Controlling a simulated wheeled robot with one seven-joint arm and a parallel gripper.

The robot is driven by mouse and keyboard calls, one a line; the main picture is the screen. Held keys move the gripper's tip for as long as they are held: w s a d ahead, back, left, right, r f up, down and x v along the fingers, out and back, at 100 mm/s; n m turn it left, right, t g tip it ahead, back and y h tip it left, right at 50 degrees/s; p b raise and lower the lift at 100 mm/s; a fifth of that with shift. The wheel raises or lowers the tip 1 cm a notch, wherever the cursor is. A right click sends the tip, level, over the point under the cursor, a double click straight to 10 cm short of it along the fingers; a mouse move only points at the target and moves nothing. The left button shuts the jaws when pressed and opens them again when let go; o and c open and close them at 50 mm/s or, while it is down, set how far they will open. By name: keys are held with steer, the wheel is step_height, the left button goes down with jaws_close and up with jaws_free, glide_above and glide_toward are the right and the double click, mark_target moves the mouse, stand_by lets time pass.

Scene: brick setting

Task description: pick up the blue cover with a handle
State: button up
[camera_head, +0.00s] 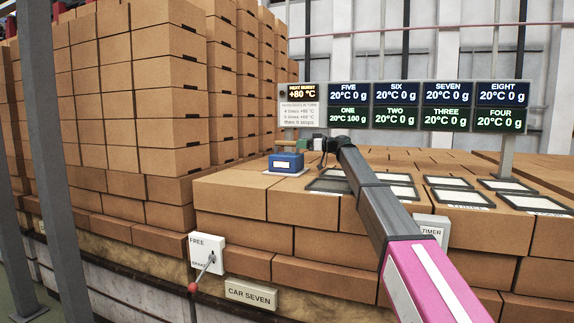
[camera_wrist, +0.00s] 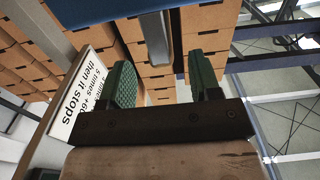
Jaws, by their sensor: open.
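The blue cover (camera_head: 286,162) is a small box shape with a white label on its front, resting on a white pad on the brick stack. In the wrist view a blue surface (camera_wrist: 105,10) fills the top edge, with a grey bar-like handle (camera_wrist: 157,42) sticking out from it. My gripper (camera_head: 316,144) is just right of the cover and a little above it. In the wrist view its two green, ridged fingers (camera_wrist: 163,75) stand apart. The handle's end shows between them in the picture; I cannot tell whether it is at their depth. Nothing is gripped.
Several dark-framed pads (camera_head: 468,197) lie on the brick top (camera_head: 300,200) to the right. A display board (camera_head: 428,106) stands behind, with a sign (camera_head: 300,108) at its left. A tall brick stack (camera_head: 130,110) rises at left. A timer box (camera_head: 432,228) and a lever (camera_head: 200,272) are in front.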

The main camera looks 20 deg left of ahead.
mark_target(291, 143)
steer(key=a, duration=0.6)
steer(key=shift+w, duration=0.2)
steer(key=shift+d, duration=0.1)
jaws_close()
steer(key=shift+d, duration=0.1)
stand_by(0.8)
